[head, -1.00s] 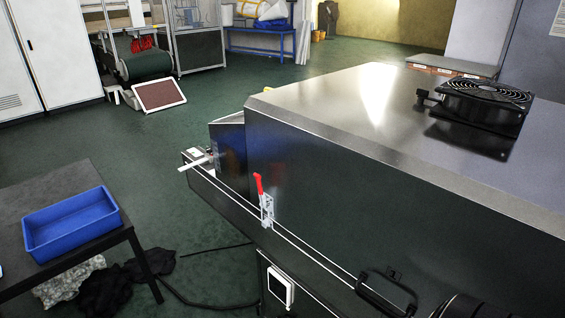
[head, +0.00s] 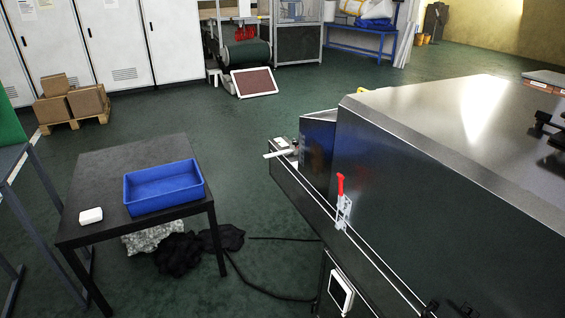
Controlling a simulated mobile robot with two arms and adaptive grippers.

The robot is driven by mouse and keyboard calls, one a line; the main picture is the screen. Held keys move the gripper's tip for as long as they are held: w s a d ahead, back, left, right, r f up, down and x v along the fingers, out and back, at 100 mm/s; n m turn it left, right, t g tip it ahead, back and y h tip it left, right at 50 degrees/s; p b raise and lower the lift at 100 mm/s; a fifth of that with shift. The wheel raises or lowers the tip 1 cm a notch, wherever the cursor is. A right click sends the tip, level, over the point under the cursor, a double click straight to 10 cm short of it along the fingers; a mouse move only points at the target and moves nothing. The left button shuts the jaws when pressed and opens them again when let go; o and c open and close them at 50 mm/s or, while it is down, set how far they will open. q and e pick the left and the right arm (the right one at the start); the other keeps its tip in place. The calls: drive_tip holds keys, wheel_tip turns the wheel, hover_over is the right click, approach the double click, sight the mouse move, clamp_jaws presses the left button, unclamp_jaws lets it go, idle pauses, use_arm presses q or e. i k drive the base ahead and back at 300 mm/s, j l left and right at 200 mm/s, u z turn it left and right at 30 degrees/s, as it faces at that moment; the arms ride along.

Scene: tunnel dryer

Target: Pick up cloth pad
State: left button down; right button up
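A small white pad (head: 91,216), which looks like the cloth pad, lies flat on the black table (head: 120,165) near its front left edge. It is to the left of a blue tray (head: 163,210) on the same table and apart from it. The tray looks empty. Neither of my grippers shows in the head view, so their distance from the pad cannot be seen.
The large metal dryer (head: 430,180) with a red-handled clamp (head: 341,187) fills the right. Dark cloth (head: 180,254) and speckled grey cloth (head: 148,238) lie on the floor by the table. Boxes on a pallet (head: 86,102) stand behind. Green floor (head: 250,180) is open between table and dryer.

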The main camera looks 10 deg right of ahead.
sight(95, 214)
drive_tip(key=i+j+u, duration=0.1)
drive_tip(key=i+j, duration=0.2)
drive_tip(key=i+j+u, duration=0.15)
drive_tip(key=i+j, duration=0.15)
drive_tip(key=i, duration=0.2)
